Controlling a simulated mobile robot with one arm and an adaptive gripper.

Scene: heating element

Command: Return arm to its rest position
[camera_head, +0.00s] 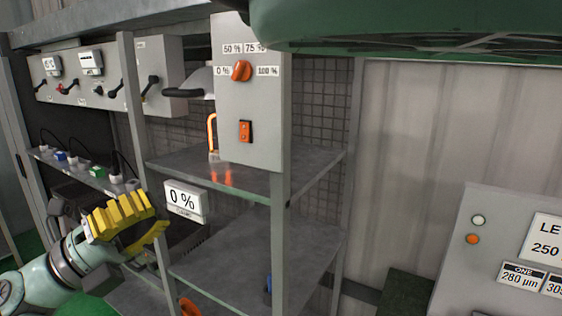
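My gripper (158,216) has yellow ridged fingers and shows at the lower left, at the end of my pale green arm. The fingers look apart, with a dark gap between them, and I see nothing held in them. It is in front of the metal shelf rack, just left of a white display (184,199) reading 0 %. The rest of my arm runs out of view at the lower left corner.
A grey control box (251,105) with an orange knob (241,71) and orange switch (245,131) fronts the rack's upper shelf (305,168). Switch boxes (80,72) hang at upper left. Bare wall lies between.

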